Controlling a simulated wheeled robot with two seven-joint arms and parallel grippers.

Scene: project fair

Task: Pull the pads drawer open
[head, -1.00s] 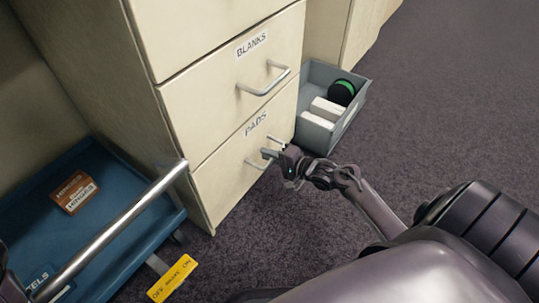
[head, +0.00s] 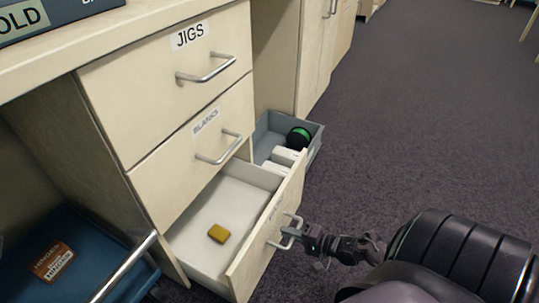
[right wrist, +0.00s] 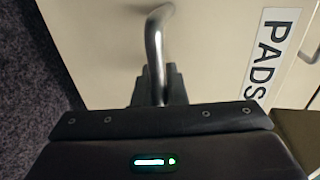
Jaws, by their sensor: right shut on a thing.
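The pads drawer (head: 262,250) is the lowest of the cabinet and stands well out from it, so its white inside shows. A small yellow block (head: 218,233) lies on its floor. The drawer's metal handle (head: 290,232) is on its front; it also shows in the right wrist view (right wrist: 154,50), beside the PADS label (right wrist: 270,55). My right gripper (head: 296,236) is shut on this handle, and its fingers are around the bar in the right wrist view (right wrist: 158,88). My left gripper does not show.
Above are the shut blanks drawer (head: 180,165) and jigs drawer (head: 150,95). A grey bin (head: 267,132) with white boxes and a green-black spool stands behind the open drawer. A blue cart (head: 85,265) is at lower left. The carpet at right is clear.

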